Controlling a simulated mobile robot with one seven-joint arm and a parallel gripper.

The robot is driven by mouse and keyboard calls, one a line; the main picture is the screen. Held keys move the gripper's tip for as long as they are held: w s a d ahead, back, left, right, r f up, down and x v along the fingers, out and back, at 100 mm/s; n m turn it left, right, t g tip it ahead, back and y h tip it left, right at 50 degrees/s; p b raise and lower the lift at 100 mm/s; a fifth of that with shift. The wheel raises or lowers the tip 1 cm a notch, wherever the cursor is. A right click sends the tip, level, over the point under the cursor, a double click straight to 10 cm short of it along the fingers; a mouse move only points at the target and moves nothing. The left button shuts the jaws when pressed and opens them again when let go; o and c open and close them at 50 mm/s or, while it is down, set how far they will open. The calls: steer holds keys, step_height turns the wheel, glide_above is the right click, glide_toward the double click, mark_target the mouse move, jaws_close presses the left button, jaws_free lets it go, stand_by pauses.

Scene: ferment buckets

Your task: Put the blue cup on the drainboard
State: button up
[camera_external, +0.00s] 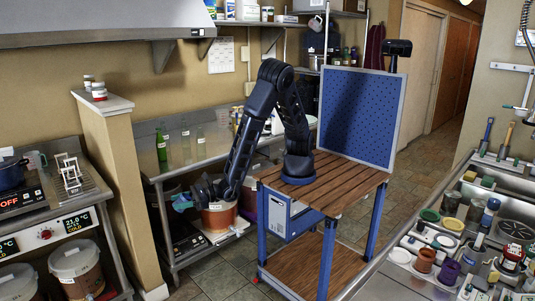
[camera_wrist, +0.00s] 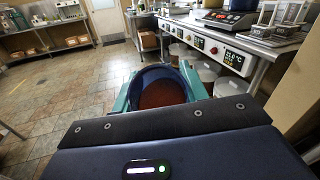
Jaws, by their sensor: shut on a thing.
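In the wrist view my gripper's teal fingers (camera_wrist: 160,92) are shut on the blue cup (camera_wrist: 157,71), one on each side. The cup's rim is blue and the inside looks reddish brown; I cannot tell whether that is content. In the external view the cup is hidden or too small to make out. The steel sink counter (camera_external: 375,288) is at the right, crowded with jars and cups; I cannot clearly tell which part is the drainboard.
A wooden-topped blue cart (camera_external: 335,178) with a blue pegboard (camera_external: 358,112) stands between my gripper and the sink counter. Green bottles (camera_external: 162,146) stand on the left bench. White buckets (camera_external: 75,262) sit under the near-left bench. Tiled floor is open in the wrist view.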

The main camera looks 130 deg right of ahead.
steer(key=a+r+n+g+y, duration=0.1)
steer(key=a+n+g+y, duration=0.15)
steer(key=a, duration=1.25)
steer(key=s+a+r+n+g+y, duration=0.1)
steer(key=a+r+y, duration=0.15)
steer(key=a, duration=1.25)
steer(key=a+r+n+g+y, duration=0.15)
steer(key=a+y, duration=0.25)
steer(key=a, duration=1.1)
steer(key=s+a+r+n+g+y, duration=0.1)
steer(key=s+a+r+n+g, duration=0.2)
steer(key=s+a, duration=0.8)
steer(key=s+a+r+n+g+y, duration=0.2)
steer(key=s+a+r+n+g, duration=0.15)
steer(key=s+a, duration=0.75)
steer(key=s+a+r+n+g+y, duration=0.15)
steer(key=s+a+r+n, duration=0.25)
steer(key=s+a, duration=0.7)
steer(key=shift+g, duration=0.4)
steer(key=f, duration=0.5)
steer(key=w+a+f, duration=0.1)
steer(key=f, duration=0.5)
steer(key=w+a+f, duration=0.1)
steer(key=f, duration=0.4)
steer(key=shift+f, duration=0.35)
steer(key=shift+f, duration=0.45)
steer(key=shift+f, duration=1.35)
steer(key=shift+f, duration=0.1)
